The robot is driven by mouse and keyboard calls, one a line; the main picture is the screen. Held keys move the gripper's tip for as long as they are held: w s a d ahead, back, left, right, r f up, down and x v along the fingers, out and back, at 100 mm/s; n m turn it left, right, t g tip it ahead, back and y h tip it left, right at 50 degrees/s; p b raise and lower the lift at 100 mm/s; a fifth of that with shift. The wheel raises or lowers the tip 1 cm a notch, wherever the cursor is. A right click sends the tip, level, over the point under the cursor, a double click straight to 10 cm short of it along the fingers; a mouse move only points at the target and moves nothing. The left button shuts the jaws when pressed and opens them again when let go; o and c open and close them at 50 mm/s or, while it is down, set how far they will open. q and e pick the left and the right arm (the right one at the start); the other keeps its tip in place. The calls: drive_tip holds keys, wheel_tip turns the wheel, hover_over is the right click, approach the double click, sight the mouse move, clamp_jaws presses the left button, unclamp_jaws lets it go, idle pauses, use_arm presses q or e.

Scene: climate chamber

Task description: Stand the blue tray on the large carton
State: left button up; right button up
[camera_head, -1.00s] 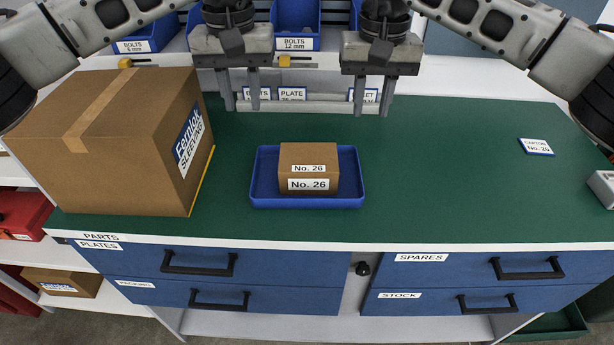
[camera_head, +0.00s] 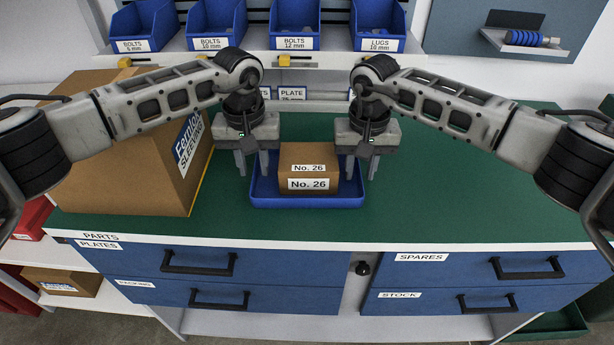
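The blue tray (camera_head: 307,201) lies flat on the green bench top and holds a small brown box (camera_head: 309,160) labelled No. 26. The large carton (camera_head: 110,185), brown with a "SLEEVING" label, stands on the bench to the left of the tray, partly behind my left arm. My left gripper (camera_head: 252,164) is open at the tray's left side, its fingers pointing down on either side of the wall. My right gripper (camera_head: 362,167) is open likewise at the right side. Whether the fingers touch the walls I cannot tell.
Several blue bolt and lug bins (camera_head: 294,26) stand on a shelf behind the bench. The green bench top (camera_head: 450,205) is clear to the right of the tray. Blue drawers (camera_head: 200,262) with black handles are below the front edge.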

use_arm(q)
clamp_jaws()
use_arm(e)
clamp_jaws()
use_arm(q)
drive_tip(key=shift+r, duration=0.1)
use_arm(e)
drive_tip(key=shift+r, duration=0.1)
